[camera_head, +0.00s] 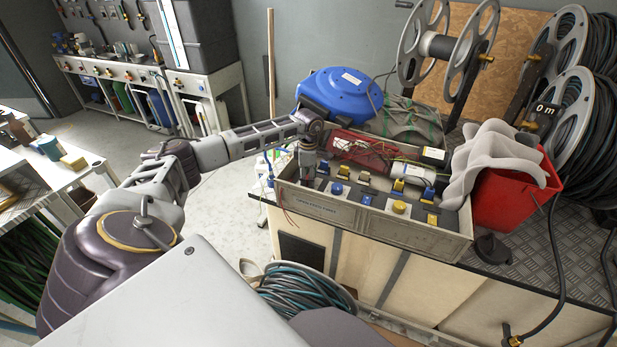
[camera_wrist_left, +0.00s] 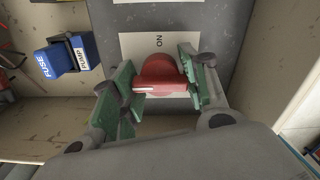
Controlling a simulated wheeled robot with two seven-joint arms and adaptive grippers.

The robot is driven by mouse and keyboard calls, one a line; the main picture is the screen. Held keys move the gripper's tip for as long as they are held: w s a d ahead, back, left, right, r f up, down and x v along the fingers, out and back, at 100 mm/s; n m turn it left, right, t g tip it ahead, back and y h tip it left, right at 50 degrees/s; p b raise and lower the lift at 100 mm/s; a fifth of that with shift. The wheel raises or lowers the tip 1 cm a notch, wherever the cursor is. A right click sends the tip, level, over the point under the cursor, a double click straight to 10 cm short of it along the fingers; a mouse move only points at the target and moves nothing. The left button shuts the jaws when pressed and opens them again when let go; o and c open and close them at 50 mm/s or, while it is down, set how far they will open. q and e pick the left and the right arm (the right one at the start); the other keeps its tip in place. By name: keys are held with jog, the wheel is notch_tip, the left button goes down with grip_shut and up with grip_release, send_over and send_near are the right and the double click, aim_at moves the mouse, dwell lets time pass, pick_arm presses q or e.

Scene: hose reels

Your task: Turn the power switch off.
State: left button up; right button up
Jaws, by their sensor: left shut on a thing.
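The power switch is a red rotary knob (camera_wrist_left: 160,72) with a white line across it, seen in the left wrist view. The line runs sideways in that view. In the head view my left gripper (camera_head: 308,178) reaches down at the left end of the grey control box (camera_head: 335,208) and hides the knob. My right gripper is not in view.
A blue fuse block (camera_wrist_left: 65,56) marked FUSE and PUMP sits beside the switch. Several blue and yellow parts and loose wires fill the box. A blue hose reel (camera_head: 340,92) stands behind it; a red bucket (camera_head: 510,195) with a grey cloth (camera_head: 492,160) is to the right.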

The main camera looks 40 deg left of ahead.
pick_arm(q)
jog(key=o, duration=0.8)
jog(key=shift+r, duration=6)
